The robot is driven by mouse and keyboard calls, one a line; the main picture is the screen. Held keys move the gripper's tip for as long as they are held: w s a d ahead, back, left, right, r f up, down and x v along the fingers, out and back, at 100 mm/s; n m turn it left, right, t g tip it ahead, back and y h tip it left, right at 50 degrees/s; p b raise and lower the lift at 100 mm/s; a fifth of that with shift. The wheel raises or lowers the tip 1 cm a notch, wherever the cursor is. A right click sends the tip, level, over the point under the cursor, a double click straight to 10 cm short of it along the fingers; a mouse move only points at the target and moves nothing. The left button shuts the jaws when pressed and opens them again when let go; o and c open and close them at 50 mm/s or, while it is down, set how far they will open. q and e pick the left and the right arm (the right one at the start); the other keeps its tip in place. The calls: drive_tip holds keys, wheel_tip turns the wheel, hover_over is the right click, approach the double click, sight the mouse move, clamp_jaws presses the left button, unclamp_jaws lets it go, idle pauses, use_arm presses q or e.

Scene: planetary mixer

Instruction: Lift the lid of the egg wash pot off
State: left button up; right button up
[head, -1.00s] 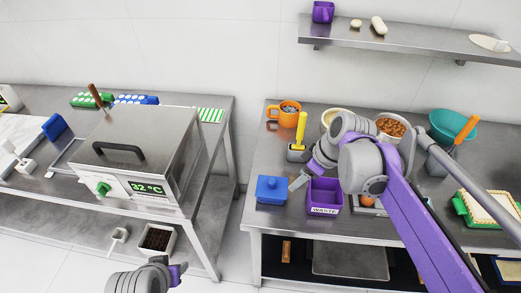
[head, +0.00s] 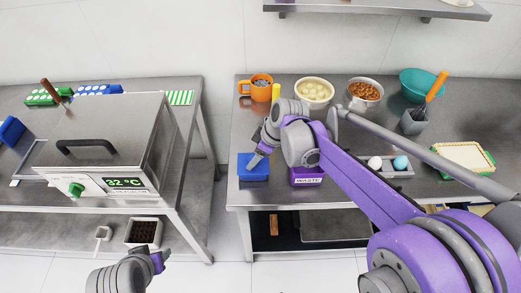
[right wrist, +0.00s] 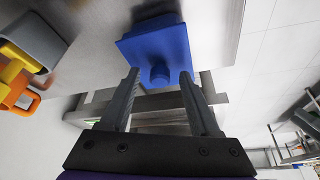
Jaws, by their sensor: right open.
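The egg wash pot appears to be the small blue square pot (head: 250,174) at the front left of the right-hand table. Its blue lid (right wrist: 150,45) has a round knob (right wrist: 160,74). My right gripper (head: 256,160) is over the pot and hides part of the lid. In the right wrist view, my right gripper (right wrist: 160,82) is open, with one finger on each side of the knob and gaps visible; nothing is held. My left gripper (head: 159,262) is low at the bottom left, away from the pot; its jaws are too unclear to judge.
Behind are an orange mug (head: 260,90), a yellow-handled tool (head: 276,92) and a bowl (head: 314,92). A steel 32 °C box (head: 108,145) stands on the left table, across a gap.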

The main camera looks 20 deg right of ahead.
drive_tip(key=shift+w+a+f, duration=0.1)
drive_tip(key=shift+a+f, duration=0.05)
drive_tip(key=shift+f, duration=0.2)
drive_tip(key=shift+c, duration=0.3)
clamp_jaws()
